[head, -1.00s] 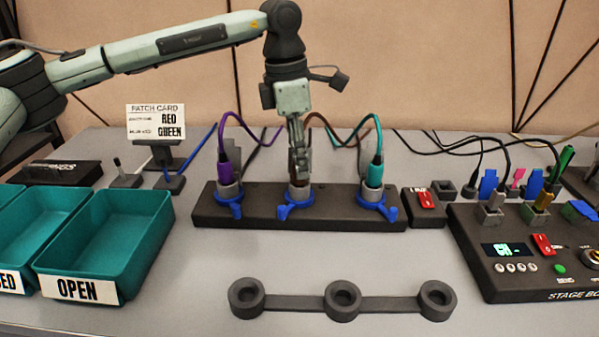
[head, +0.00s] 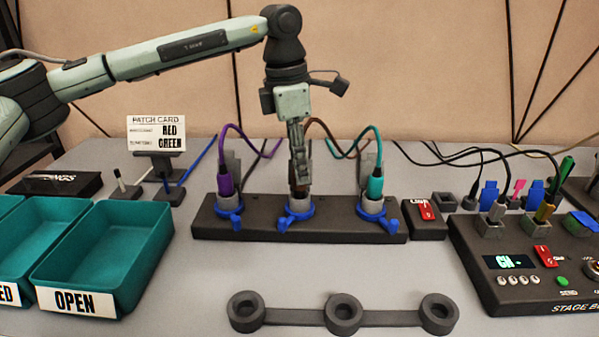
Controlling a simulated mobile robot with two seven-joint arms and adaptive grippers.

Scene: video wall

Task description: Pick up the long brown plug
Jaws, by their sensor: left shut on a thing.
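The brown plug (head: 299,190) stands in the middle socket of the dark block (head: 260,229), mostly hidden behind my left gripper; only its lower end and its brown cable (head: 325,126) show. My left gripper (head: 299,180) points down over this socket and is shut on the brown plug. A blue latch (head: 284,223) surrounds the socket's base. A purple plug (head: 224,180) stands in the socket to the left and a teal plug (head: 375,184) in the one to the right. My right gripper is not in view.
A dark holder with three round cups (head: 390,318) lies in front of the block. Teal trays (head: 150,262), one labelled OPEN, are at left. A stage box (head: 530,272) with several plugs and a red switch box (head: 424,216) are at right. A patch card (head: 155,133) stands behind.

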